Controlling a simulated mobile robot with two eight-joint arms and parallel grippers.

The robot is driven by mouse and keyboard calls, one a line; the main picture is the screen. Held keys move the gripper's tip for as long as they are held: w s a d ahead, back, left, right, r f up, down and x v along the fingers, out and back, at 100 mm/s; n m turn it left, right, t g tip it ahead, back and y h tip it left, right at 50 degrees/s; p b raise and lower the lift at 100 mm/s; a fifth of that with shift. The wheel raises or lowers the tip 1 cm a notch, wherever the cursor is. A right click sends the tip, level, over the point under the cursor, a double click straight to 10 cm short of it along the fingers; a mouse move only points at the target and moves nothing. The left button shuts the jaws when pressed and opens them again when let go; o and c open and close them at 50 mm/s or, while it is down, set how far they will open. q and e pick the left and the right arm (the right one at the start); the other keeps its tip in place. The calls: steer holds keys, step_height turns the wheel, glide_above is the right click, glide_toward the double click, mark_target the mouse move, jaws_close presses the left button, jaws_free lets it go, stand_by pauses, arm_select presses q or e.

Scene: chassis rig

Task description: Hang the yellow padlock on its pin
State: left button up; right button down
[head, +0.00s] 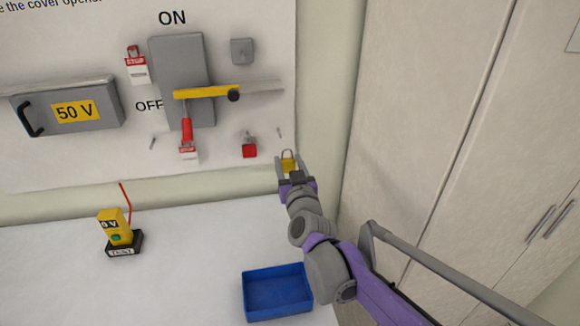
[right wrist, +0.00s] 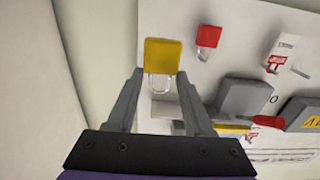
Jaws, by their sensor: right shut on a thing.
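The yellow padlock (head: 288,165) is in my right gripper (head: 291,171), which is shut on it in front of the board's lower right corner. In the head view its shackle points up. The right wrist view shows the yellow body (right wrist: 162,55) at the fingertips of the right gripper (right wrist: 158,75), with the clear shackle towards the camera. A small bare pin (head: 279,132) sticks out of the board just above the padlock in the head view. The shackle looks apart from this pin. My left gripper is not in view.
A red padlock (head: 249,150) hangs left of the gripper. The switch box (head: 182,70) has a yellow lever (head: 207,92). A blue bin (head: 277,292) and a yellow tester (head: 115,228) stand on the white table (head: 190,270). A cabinet (head: 450,120) is at right.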

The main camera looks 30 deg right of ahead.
steer(key=shift+p+x, duration=0.5)
steer(key=shift+x, duration=5)
steer(key=shift+b+v, duration=0.3)
steer(key=shift+v, duration=4.1)
